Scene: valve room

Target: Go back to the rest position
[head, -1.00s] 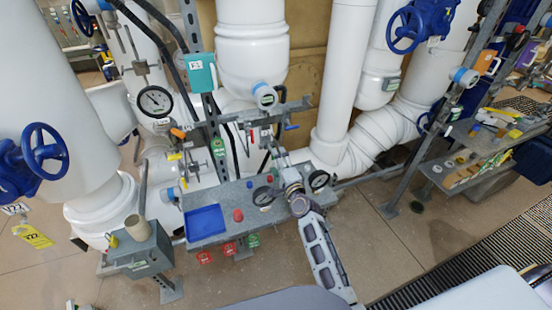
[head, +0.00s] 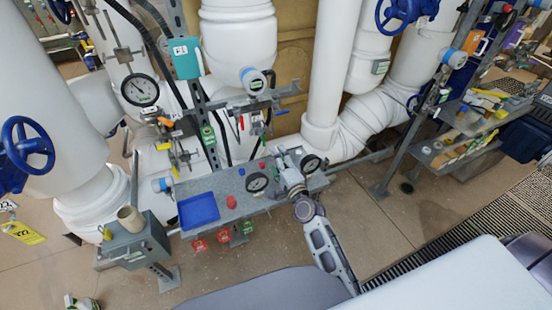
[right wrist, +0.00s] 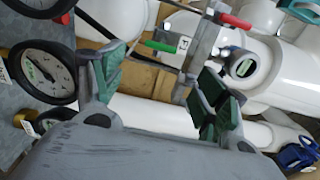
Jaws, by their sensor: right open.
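My right gripper (head: 284,153) is above the back edge of the grey bench (head: 225,185), between two black-rimmed gauges, its arm coming up from the bottom. In the right wrist view its two green-padded fingers (right wrist: 160,88) are spread apart with nothing between them. The bench's gauges also show there at the left (right wrist: 40,72). At the bottom left edge of the head view a small grey and green piece (head: 82,302) shows, perhaps my left gripper; its jaws cannot be made out.
A blue tray (head: 198,210) and red button (head: 231,202) are on the bench. Behind it are white pipes (head: 325,90) and a red-and-green-handled manifold (right wrist: 200,40). A grey box (head: 135,245) stands left; shelves (head: 460,145) stand right. Floor (head: 420,215) between bench and shelves is clear.

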